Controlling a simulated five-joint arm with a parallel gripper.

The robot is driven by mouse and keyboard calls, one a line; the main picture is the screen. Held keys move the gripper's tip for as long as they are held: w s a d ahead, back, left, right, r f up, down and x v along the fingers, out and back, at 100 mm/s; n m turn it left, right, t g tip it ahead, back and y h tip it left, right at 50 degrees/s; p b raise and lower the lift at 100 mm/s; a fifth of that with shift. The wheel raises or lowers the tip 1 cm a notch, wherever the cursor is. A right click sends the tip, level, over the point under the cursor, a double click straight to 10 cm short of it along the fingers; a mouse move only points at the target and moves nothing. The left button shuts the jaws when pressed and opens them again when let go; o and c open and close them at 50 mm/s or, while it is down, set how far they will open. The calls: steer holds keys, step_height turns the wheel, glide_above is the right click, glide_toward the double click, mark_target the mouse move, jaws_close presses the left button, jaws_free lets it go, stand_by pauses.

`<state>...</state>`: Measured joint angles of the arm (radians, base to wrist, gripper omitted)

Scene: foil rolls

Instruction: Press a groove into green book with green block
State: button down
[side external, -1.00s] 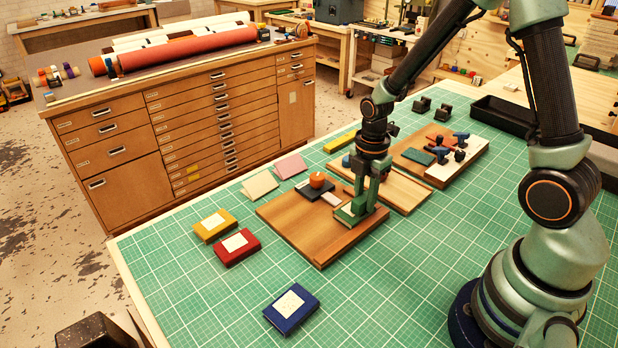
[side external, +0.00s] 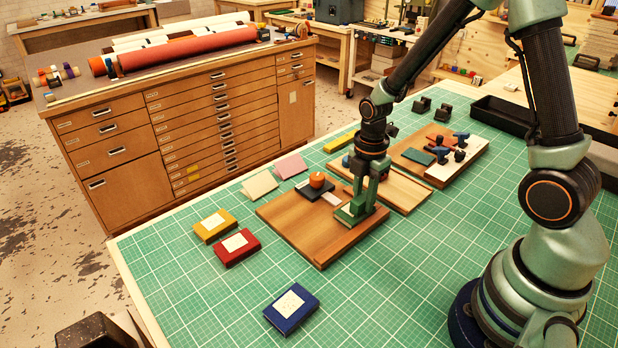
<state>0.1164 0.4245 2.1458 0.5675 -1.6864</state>
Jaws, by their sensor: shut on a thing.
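The green book (side external: 347,217) lies flat on a brown wooden board (side external: 315,238), near the board's right edge. My gripper (side external: 364,202) points straight down over the book, at its right part. It is shut on a small green block (side external: 358,206), which is mostly hidden by the fingers and blends with the book's colour. The block's lower edge seems to be at or very near the book's cover; I cannot tell whether it touches. Any groove in the cover is too small to see.
A black pad with an orange knob (side external: 316,180) sits left of the book. Yellow (side external: 214,226), red (side external: 236,247) and blue (side external: 291,307) books lie on the green mat. The front mat is mostly clear.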

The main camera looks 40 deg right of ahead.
mark_target(356, 204)
steer(key=shift+s+a, duration=0.15)
steer(key=shift+a, duration=1.35)
stand_by(0.5)
steer(key=shift+d, duration=0.4)
steer(key=shift+d, duration=0.45)
stand_by(0.3)
steer(key=shift+d, duration=0.75)
stand_by(0.4)
steer(key=shift+a, duration=0.4)
steer(key=shift+a, duration=0.8)
stand_by(0.3)
steer(key=shift+s+a, duration=0.1)
steer(key=shift+a, duration=0.35)
steer(key=shift+w+d, duration=0.25)
steer(key=shift+d, duration=0.6)
stand_by(0.4)
steer(key=shift+s+d, duration=0.1)
steer(key=shift+d, duration=0.15)
